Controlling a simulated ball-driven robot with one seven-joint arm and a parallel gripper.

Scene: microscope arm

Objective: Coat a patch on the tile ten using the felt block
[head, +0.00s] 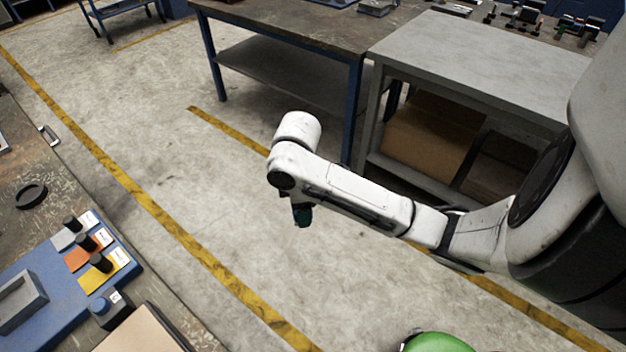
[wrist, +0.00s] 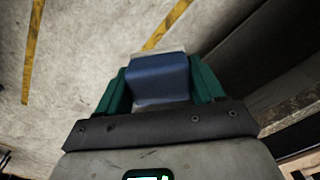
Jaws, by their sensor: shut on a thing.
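My gripper (head: 302,216) hangs over open floor in the head view, away from both benches. In the wrist view its green fingers (wrist: 160,88) are shut on a blue block (wrist: 162,78) with a pale edge, which appears to be the felt block. The block's underside is hidden. A blue board (head: 65,285) on the left bench carries grey, orange (head: 86,252) and yellow (head: 103,270) pieces with black knobs and small white labels. I cannot read the labels or tell which thing is tile ten.
The worn left bench (head: 45,220) holds a dark ring (head: 31,195), a grey tray-like block (head: 18,300) and a tan panel (head: 140,332). A grey table (head: 480,55) stands behind my arm. A green rounded thing (head: 437,342) is at the bottom. The floor between is clear.

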